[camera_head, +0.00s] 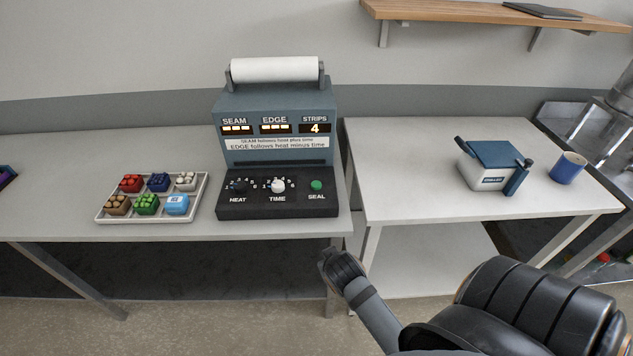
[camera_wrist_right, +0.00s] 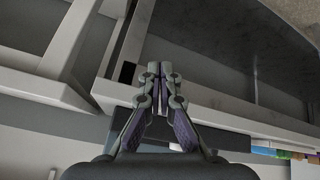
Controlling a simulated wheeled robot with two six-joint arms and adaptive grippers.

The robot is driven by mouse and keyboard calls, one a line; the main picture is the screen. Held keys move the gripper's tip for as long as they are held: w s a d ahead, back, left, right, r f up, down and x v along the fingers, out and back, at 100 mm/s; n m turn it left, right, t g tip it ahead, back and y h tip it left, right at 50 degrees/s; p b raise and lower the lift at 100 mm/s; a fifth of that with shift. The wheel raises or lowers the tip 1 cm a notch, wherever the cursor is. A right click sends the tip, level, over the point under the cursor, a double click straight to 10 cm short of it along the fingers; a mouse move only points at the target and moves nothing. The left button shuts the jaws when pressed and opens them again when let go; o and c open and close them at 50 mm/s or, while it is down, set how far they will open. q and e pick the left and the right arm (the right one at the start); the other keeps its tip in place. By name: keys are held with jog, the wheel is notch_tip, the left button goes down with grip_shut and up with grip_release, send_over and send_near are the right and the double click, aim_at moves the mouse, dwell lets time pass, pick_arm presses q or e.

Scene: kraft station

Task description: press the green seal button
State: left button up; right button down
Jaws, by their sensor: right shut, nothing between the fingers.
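The green seal button (camera_head: 316,184) is on the right of the black front panel (camera_head: 296,207) of a blue-grey sealing machine (camera_head: 276,103). It sits above the word SEAL, right of the white TIME knob (camera_head: 278,185) and the dark HEAT knob (camera_head: 239,186). My right gripper (camera_head: 334,262) is below the table's front edge, below and slightly right of the button, and apart from it. In the right wrist view its fingers (camera_wrist_right: 160,72) are together with nothing between them. The button cannot be made out in that view. My left gripper is not in view.
A tray (camera_head: 101,215) of several coloured blocks lies left of the machine. On the right table (camera_head: 400,209) stand a white box with a blue lid (camera_head: 487,165) and a blue cup (camera_head: 567,168). A wooden shelf (camera_head: 480,13) hangs above. A narrow gap separates the tables.

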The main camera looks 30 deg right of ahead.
jog(key=w+d+r+m+t+h, duration=0.1)
jog(key=w+r+m+t+h, duration=0.1)
jog(key=w+r, duration=0.3)
jog(key=w+d+r+m+t+h, duration=0.2)
jog(key=w+r+t+h, duration=0.1)
jog(key=r, duration=0.8)
jog(key=w+t, duration=0.1)
jog(key=w, duration=0.1)
jog(key=shift+w+m+t, duration=0.3)
jog(key=b, duration=0.2)
send_over(317, 192)
notch_tip(317, 192, down, 3)
jog(key=shift+r, duration=0.15)
notch_tip(317, 192, down, 3)
jog(key=shift+a+f+b, duration=0.1)
jog(key=shift+b, duration=1.05)
jog(key=shift+f, duration=0.3)
